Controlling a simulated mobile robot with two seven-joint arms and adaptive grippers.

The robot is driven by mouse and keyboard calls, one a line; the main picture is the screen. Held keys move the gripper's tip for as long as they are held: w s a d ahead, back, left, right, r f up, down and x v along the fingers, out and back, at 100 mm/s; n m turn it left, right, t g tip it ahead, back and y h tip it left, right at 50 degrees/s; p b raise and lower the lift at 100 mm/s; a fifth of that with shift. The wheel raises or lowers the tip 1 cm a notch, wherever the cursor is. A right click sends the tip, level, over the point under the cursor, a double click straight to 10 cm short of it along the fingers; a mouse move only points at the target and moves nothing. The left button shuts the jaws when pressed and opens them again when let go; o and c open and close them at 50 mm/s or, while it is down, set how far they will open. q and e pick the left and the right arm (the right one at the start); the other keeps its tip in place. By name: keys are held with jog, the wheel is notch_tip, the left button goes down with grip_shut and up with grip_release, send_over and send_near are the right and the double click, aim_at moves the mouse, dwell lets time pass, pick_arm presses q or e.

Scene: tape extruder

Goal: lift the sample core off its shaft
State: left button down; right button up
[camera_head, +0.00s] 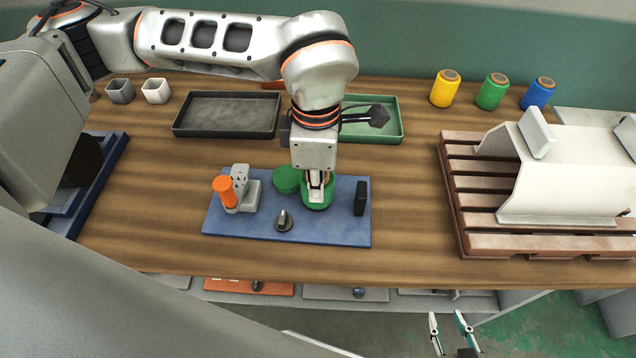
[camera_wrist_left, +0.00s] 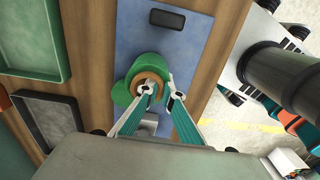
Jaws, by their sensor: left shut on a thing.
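The sample core looks like a green roll (camera_head: 318,203) with a brown inner ring (camera_wrist_left: 148,76) and is at the blue base plate (camera_head: 335,236). My left gripper (camera_head: 316,190) points down at it from above. In the left wrist view its fingertips (camera_wrist_left: 161,93) are at the roll's near side, one by the ring's opening and one by the outer edge. It is shut on the roll's wall. The shaft is hidden, and I cannot tell whether the core is raised. My right gripper (camera_head: 452,333) is empty and open, low beyond the table's front edge.
A green round piece (camera_head: 286,180) stands close left of the core. The plate also carries an orange-topped grey fixture (camera_head: 227,195), a dark knob (camera_head: 284,221) and a black block (camera_head: 361,198). Trays (camera_head: 226,114) lie behind; a pallet (camera_head: 470,244) stands right.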

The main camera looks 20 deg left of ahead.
aim_at(318, 205)
pick_arm(q)
jog(key=shift+r, duration=0.1)
pick_arm(e)
jog(key=shift+r, duration=0.1)
dwell(0.3)
